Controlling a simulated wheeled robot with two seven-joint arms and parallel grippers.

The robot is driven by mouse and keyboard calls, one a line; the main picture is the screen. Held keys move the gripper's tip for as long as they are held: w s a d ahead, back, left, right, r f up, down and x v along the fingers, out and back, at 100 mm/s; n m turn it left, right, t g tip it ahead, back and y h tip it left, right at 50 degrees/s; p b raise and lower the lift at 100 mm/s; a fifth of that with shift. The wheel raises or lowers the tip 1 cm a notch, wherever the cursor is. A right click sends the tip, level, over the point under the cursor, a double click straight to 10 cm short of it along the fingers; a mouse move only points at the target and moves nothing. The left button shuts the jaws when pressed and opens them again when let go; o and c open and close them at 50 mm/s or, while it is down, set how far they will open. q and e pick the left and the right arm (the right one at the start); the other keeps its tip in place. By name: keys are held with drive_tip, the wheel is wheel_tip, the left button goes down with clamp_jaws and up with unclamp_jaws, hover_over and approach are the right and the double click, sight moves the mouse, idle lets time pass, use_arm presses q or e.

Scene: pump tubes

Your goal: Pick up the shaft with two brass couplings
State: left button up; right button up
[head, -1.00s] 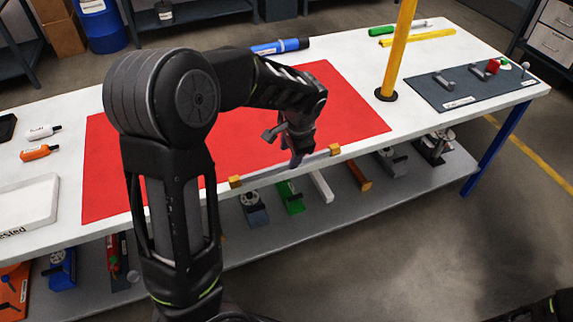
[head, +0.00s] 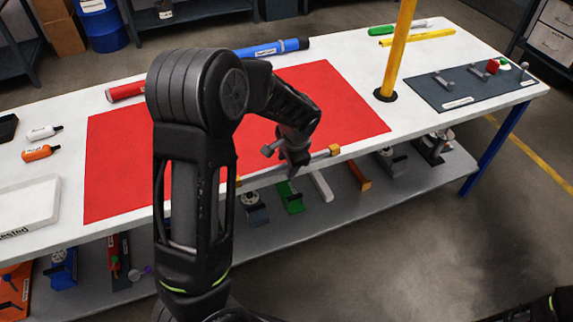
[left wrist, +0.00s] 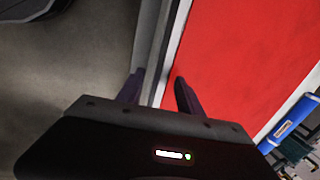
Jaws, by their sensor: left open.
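The grey shaft (head: 318,157) lies along the front edge of the white table, at the near side of the red mat. My left gripper (head: 291,168) is open at the middle stretch of the shaft, pointing down. In the left wrist view its two fingers (left wrist: 160,92) stand apart on either side of a grey strip along the table edge, which looks like the shaft. Contact cannot be told. My right gripper is not in view.
A red mat (head: 335,105) covers the table's middle. A yellow post (head: 397,50) rises to the right of it. A blue tube (head: 272,48) and a red tube (head: 125,91) lie behind. A lower shelf (head: 330,212) holds several parts. A white tray (head: 28,205) is at left.

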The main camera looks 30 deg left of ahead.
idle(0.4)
use_arm(q)
clamp_jaws()
idle(1.3)
